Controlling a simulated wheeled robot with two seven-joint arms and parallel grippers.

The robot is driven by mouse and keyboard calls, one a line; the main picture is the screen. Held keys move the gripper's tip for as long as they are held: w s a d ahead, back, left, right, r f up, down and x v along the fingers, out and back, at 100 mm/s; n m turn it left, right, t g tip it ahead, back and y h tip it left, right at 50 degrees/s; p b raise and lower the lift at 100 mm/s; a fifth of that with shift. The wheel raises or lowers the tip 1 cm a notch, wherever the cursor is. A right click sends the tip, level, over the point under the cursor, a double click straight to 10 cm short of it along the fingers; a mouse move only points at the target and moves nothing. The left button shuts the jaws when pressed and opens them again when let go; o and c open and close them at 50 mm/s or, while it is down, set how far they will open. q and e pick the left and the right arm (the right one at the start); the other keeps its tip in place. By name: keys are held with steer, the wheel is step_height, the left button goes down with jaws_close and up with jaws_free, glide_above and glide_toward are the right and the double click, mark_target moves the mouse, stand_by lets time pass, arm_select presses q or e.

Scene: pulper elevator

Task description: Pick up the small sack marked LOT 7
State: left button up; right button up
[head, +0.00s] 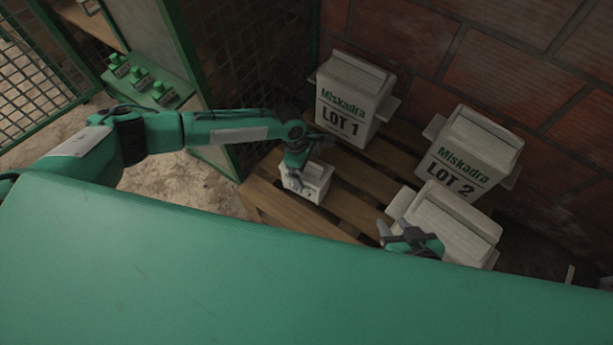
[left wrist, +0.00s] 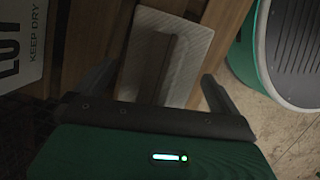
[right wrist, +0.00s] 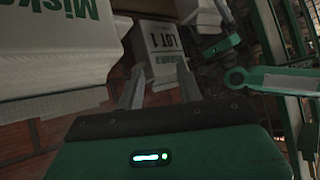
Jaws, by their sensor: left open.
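The small white sack (head: 318,176) stands on the wooden pallet; its lettering is partly covered by my left gripper, and a 7 seems to show. My left gripper (head: 296,182) is over this sack, pointing down. In the left wrist view the pale top of the small sack (left wrist: 165,55) lies between the spread fingers of my left gripper (left wrist: 160,80). Whether the fingers touch it is not clear. My right gripper (head: 393,229) is at the near large sack, apart from the small one. Its fingers (right wrist: 161,74) are spread with nothing seen between them.
Large sacks LOT 1 (head: 350,98), LOT 2 (head: 468,155) and a near one (head: 455,222) stand on the pallet (head: 385,160). A brick wall (head: 420,60) is behind. A mesh fence (head: 262,60) stands behind my left arm. Small green-capped items (head: 139,77) sit on a ledge.

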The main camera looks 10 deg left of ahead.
arm_select(q)
steer(key=shift+f, duration=0.1)
steer(key=c, duration=2)
